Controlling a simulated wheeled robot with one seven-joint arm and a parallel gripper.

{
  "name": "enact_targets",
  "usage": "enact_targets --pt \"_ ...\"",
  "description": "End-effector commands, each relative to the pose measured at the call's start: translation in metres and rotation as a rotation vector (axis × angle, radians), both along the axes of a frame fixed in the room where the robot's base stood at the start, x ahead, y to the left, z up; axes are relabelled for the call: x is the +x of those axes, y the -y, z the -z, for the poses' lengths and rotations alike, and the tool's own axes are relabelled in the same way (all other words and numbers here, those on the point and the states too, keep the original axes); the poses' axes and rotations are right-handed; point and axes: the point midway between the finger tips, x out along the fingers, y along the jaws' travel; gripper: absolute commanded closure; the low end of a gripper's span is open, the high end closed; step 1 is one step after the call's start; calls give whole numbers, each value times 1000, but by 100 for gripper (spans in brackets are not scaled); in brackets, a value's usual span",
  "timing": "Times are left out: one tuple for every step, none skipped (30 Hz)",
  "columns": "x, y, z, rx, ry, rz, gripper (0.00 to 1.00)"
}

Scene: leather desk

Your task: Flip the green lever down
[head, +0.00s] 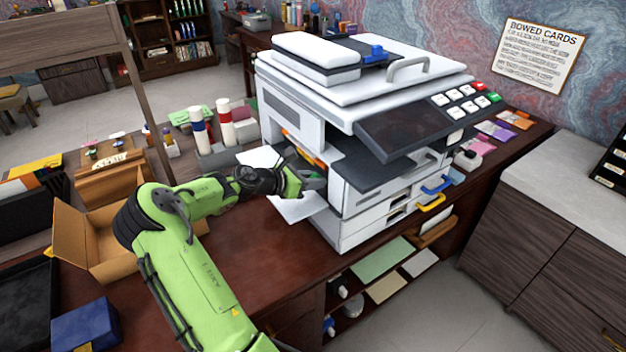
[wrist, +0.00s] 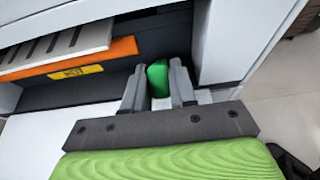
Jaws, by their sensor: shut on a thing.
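The green lever (wrist: 158,78) sits inside the open side of a white copier (head: 345,195). In the wrist view only its rounded green end shows, between the two grey fingers of my gripper (wrist: 160,88). My gripper is shut on the lever. In the head view my gripper (head: 314,180) reaches into the copier's left side, and the lever is hidden there.
An orange bar with a yellow label (wrist: 75,70) lies left of the fingers inside the opening. White sheets (head: 296,207) stick out below my wrist.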

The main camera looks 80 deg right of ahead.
Motion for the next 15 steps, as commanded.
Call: enact_targets --pt "0 0 0 0 0 0 100" --pt "0 0 0 0 0 0 100" --pt "0 0 0 0 0 0 100" --pt "0 0 0 0 0 0 100" --pt "0 0 1 -1 -3 1 100" --pt "0 -1 2 -9 -13 1 100" --pt "1 -1 4 -18 -25 0 100" --pt "1 -2 5 -32 -37 0 100" --pt "2 -2 7 -52 -56 0 100" --pt "2 -2 8 -65 -66 0 100" --pt "2 -3 8 -78 -76 1 100" --pt "2 -3 9 -88 -84 1 100" --pt "2 -3 9 -94 -89 0 100" --pt "2 -3 8 -97 -90 1 100" --pt "2 -3 8 -98 -90 0 100"
